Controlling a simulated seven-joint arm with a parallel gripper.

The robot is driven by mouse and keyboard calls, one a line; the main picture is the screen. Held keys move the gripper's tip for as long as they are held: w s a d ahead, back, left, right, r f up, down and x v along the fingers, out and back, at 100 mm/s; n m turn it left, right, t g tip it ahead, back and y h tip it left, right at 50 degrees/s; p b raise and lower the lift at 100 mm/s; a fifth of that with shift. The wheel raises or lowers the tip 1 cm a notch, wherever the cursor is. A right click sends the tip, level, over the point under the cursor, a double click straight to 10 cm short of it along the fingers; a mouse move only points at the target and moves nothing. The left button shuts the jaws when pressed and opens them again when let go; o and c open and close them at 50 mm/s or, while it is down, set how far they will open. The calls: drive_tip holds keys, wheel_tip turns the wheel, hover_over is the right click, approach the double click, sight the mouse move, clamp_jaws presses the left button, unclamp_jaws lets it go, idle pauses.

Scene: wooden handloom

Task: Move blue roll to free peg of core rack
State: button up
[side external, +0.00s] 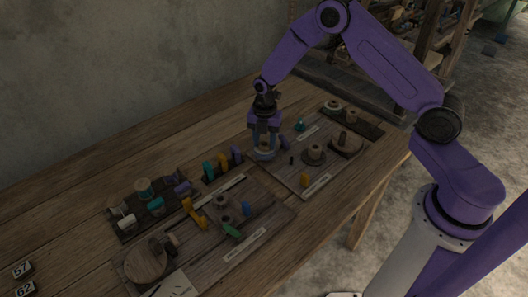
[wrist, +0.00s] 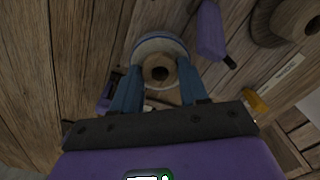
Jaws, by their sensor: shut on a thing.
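My gripper (side external: 265,141) is shut on the blue roll (side external: 265,155), a short pale-blue cylinder, at the back edge of the right-hand board. In the wrist view the roll (wrist: 142,47) sits between the two blue fingers of my gripper (wrist: 158,85), with its brown core facing the camera. I cannot tell whether the roll touches the surface below. A dark rack (side external: 125,234) at the left holds several white, teal and purple rolls. A dark strip (side external: 371,129) at the back right bears pale round pieces. I cannot tell which is the core rack, or see a free peg clearly.
A purple piece (wrist: 210,30) lies close beside the held roll. A small stand with teal, yellow and purple pieces (side external: 222,163) is left of my gripper. Bare table lies behind.

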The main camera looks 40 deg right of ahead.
drive_tip(key=shift+r, duration=2.15)
wheel_tip(320, 180, up, 12)
drive_tip(key=s+d+m, duration=0.3)
drive_tip(key=s+m, duration=1.1)
drive_tip(key=m, duration=1)
drive_tip(key=shift+m, duration=0.4)
drive_tip(key=shift+s+d+f, duration=0.15)
drive_tip(key=shift+f, duration=1.15)
drive_tip(key=shift+s+d+f, duration=0.1)
drive_tip(key=shift+f, duration=1.2)
drive_tip(key=shift+r, duration=0.1)
